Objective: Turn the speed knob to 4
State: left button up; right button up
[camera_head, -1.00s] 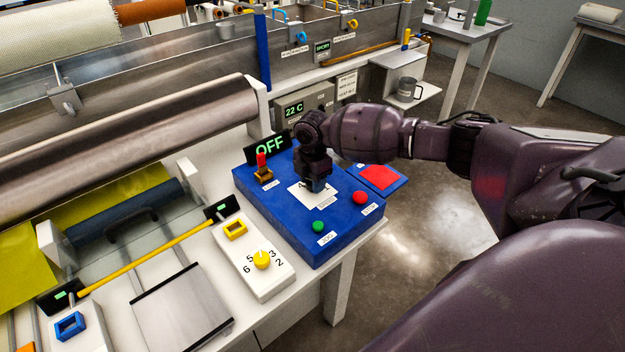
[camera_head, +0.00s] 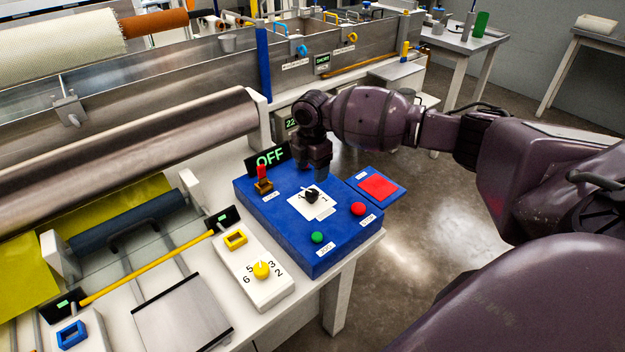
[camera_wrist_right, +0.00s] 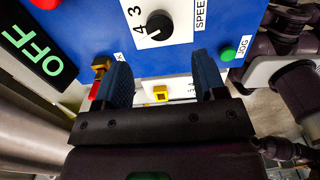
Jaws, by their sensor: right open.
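The speed knob (camera_head: 311,196) is a small black knob on a white numbered plate (camera_head: 322,211) on top of the blue control box (camera_head: 278,223). In the right wrist view the knob (camera_wrist_right: 158,25) has a white line that appears to point toward the 4, beside the SPEED label (camera_wrist_right: 201,14). My right gripper (camera_head: 319,173) is raised just behind the knob, apart from it. Its blue fingers (camera_wrist_right: 161,78) are spread with nothing between them. My left gripper is not in view.
On the box are a red-tipped switch (camera_head: 262,178), a green JOG button (camera_head: 317,237) and a red button (camera_head: 357,209). An OFF display (camera_head: 269,157) stands behind. A yellow knob (camera_head: 261,270) is on the white panel in front. A red pad (camera_head: 378,187) lies to the right.

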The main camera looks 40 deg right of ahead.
notch_tip(320, 180, up, 2)
jog(key=shift+r, duration=0.2)
dwell(0.6)
